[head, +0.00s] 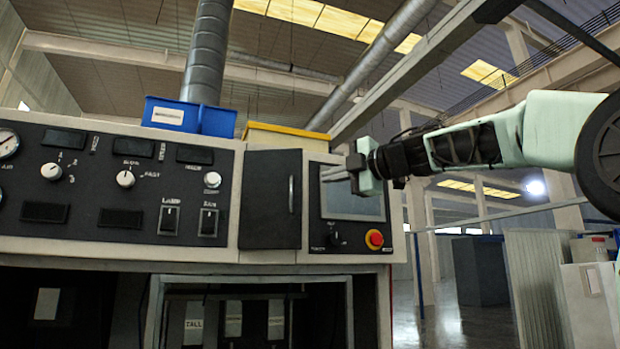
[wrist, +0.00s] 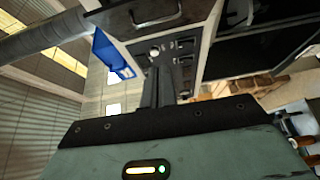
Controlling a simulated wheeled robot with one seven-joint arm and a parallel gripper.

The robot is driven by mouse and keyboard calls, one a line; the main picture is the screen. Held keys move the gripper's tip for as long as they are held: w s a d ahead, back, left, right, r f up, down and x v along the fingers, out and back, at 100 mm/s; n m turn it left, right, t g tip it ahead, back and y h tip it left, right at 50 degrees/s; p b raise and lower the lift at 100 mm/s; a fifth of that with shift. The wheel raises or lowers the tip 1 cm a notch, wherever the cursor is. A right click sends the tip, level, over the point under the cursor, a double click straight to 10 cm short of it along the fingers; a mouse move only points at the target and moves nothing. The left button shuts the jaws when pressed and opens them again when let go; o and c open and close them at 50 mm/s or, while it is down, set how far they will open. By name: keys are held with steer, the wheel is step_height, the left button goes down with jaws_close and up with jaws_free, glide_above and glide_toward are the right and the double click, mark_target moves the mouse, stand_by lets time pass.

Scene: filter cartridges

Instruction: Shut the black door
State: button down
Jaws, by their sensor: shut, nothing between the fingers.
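The black door (head: 271,200) is in the control panel, between the switches and the screen. A pale vertical handle (head: 291,194) is near its right edge. The door looks flush or nearly flush with the panel; I cannot tell whether it stands slightly ajar. A dark panel with a handle, likely this door (wrist: 118,17), shows at the top of the wrist view. My gripper (head: 323,174) is to the right of the door, in front of the screen, apart from the handle. Its fingers are together and empty, and also show in the wrist view (wrist: 158,86).
A blue bin (head: 188,116) and a yellow-rimmed box (head: 285,132) sit on top of the panel. The screen (head: 355,203) and a red emergency button (head: 375,239) are right of the door. An open bay (head: 250,285) is below.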

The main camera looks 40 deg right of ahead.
mark_target(299, 189)
steer(key=shift+w+d+p+x, duration=0.1)
steer(key=shift+d+p+x, duration=0.4)
steer(key=shift+x, duration=1.65)
steer(key=shift+w+d+p+x, duration=0.1)
steer(key=shift+d+p+x, duration=0.45)
steer(key=shift+x, duration=1.55)
steer(key=shift+w+d+p+x, duration=0.1)
steer(key=shift+d+p+x, duration=0.4)
steer(key=shift+x, duration=1.65)
steer(key=shift+a+f, duration=0.1)
steer(key=shift+f, duration=0.05)
steer(key=shift+w+d+n+g+y+p, duration=0.3)
steer(key=shift+w+d+n+y+p, duration=0.3)
steer(key=shift+w+d+p, duration=0.55)
steer(key=shift+w+d+n+g+y+p, duration=0.35)
steer(key=shift+w+d+y+p, duration=0.45)
steer(key=shift+d+p, duration=0.65)
steer(key=shift+w+d+n+g+y+p, duration=0.25)
steer(key=shift+w+d+n+y+p, duration=0.35)
steer(key=shift+w+d+p, duration=0.7)
steer(key=shift+s+a, duration=0.25)
steer(key=shift+s, duration=0.1)
